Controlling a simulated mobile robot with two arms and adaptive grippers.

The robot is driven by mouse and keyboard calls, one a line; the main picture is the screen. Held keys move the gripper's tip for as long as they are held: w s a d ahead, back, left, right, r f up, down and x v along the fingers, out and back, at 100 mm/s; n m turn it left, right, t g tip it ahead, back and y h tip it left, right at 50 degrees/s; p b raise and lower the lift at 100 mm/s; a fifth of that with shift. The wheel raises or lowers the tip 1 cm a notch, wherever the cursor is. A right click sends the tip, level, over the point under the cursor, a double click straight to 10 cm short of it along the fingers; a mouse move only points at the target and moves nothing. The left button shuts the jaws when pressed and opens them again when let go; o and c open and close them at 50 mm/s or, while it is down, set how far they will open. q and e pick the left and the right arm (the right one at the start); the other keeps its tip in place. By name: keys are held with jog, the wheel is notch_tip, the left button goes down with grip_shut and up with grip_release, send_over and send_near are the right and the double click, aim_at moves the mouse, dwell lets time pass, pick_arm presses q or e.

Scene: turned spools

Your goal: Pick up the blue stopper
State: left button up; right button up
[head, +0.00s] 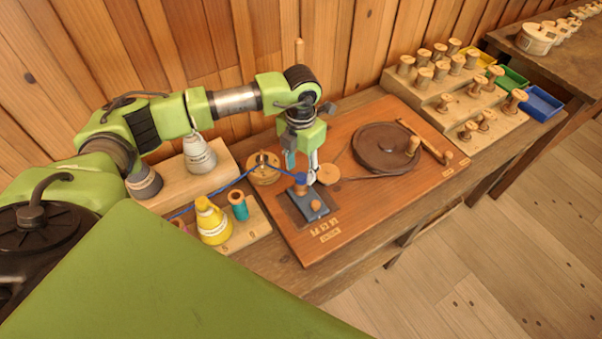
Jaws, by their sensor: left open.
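My left gripper (302,174) points down over the wooden board (352,215), its fingers apart. A small blue piece (299,179), which looks like the blue stopper, shows low between and beside the fingertips, partly hidden by them. I cannot tell whether the fingers touch it. Just below it, a small wooden piece (302,189) and a slate-blue block (309,205) sit on a dark plate on the board. A blue cord (225,186) runs from the left past a wooden spool (263,173) toward the gripper. My right gripper does not show.
A brown wheel (382,148) with a crank lies on the board. A yellow bottle (212,221) and a teal spool (239,207) stand at left, a pale cone (199,154) behind. A stepped spool rack (452,100) and colored bins (541,103) stand at right.

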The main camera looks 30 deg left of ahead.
pick_arm(q)
jog(key=shift+f, duration=1.1)
jog(key=c, duration=0.8)
jog(key=shift+r, duration=0.1)
